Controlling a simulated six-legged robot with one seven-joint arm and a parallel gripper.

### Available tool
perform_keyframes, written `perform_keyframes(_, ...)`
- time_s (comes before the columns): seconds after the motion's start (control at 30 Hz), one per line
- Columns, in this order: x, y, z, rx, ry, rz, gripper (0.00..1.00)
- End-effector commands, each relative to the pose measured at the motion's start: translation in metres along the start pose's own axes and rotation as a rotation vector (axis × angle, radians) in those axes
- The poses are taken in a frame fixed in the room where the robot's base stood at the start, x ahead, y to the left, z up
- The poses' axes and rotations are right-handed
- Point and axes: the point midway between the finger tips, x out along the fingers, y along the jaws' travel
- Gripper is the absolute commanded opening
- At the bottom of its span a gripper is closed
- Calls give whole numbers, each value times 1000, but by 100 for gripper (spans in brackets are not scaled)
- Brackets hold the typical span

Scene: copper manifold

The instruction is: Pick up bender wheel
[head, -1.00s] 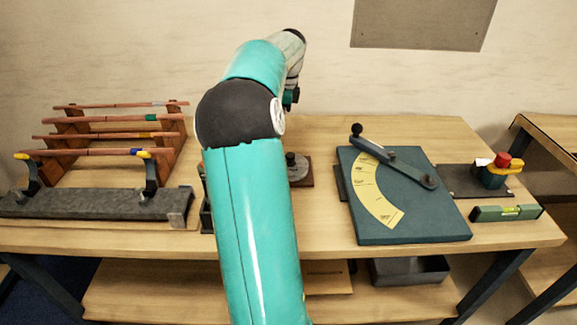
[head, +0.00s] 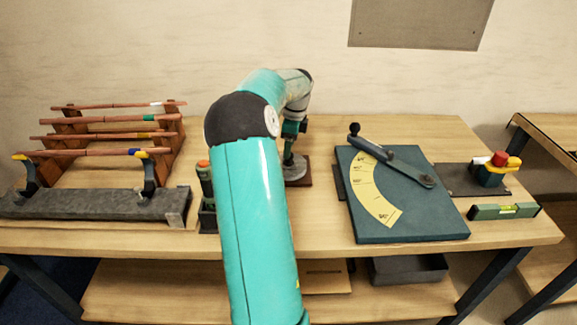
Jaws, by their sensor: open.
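A grey round wheel, which looks like the bender wheel (head: 297,170), sits on a small brown board on the table, just right of my upper arm. My gripper (head: 288,158) is open and points down at the wheel, its fingertips at or just above the wheel's middle. The wheel's left part and its central knob are partly hidden by my gripper and arm. I cannot tell whether the fingers touch it.
A teal angle plate (head: 430,218) with a lever lies to the right. A green level (head: 504,211) and a red-and-yellow device (head: 495,168) are farther right. A rack of copper tubes (head: 75,128) and a grey rail (head: 90,203) stand left. An orange-topped green item (head: 205,185) is beside my arm.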

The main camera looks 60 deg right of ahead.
Motion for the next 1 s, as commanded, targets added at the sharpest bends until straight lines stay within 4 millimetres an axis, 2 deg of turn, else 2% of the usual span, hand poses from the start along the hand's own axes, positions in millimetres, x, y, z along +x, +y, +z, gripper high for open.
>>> perform_keyframes(0.23,38,-1,-2,-1,-1,3,56)
perform_keyframes(0.5,44,-1,-2,-1,-1,1,56)
perform_keyframes(0.57,43,-1,-2,-1,-1,1,46)
perform_keyframes(0.8,43,-1,-2,-1,0,1,0)
perform_keyframes(1.0,43,-1,-2,-1,-1,1,0)
